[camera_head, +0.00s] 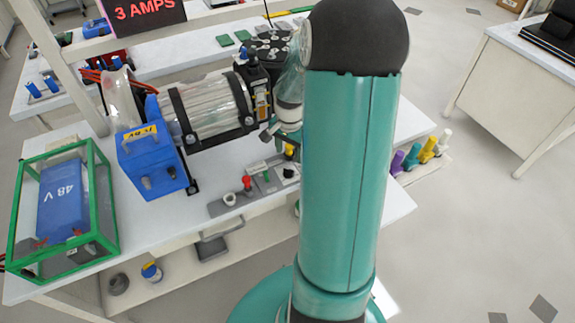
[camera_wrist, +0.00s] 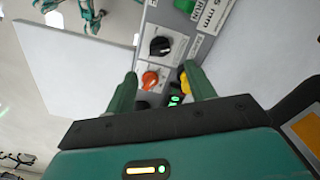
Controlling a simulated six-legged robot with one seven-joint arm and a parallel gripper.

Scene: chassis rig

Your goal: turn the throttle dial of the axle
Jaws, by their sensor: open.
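In the wrist view a grey control panel (camera_wrist: 172,19) carries a black dial (camera_wrist: 160,46), an orange-red dial (camera_wrist: 151,79) below it, and a yellow knob (camera_wrist: 184,82) to the right. Small lettering beside the dials is unreadable, so I cannot tell which is the throttle dial. My gripper (camera_wrist: 161,71) is open and empty; its green fingers frame the orange-red dial and the yellow knob. I cannot tell if they touch. Another dark knob is partly hidden by the gripper body.
In the head view a large clear cylinder in black clamps (camera_head: 211,106) stands behind the bench-front controls. A blue box (camera_head: 151,160) and a green-framed case with a blue 48 V battery (camera_head: 62,200) sit at left. Coloured bottles (camera_head: 428,149) stand at right.

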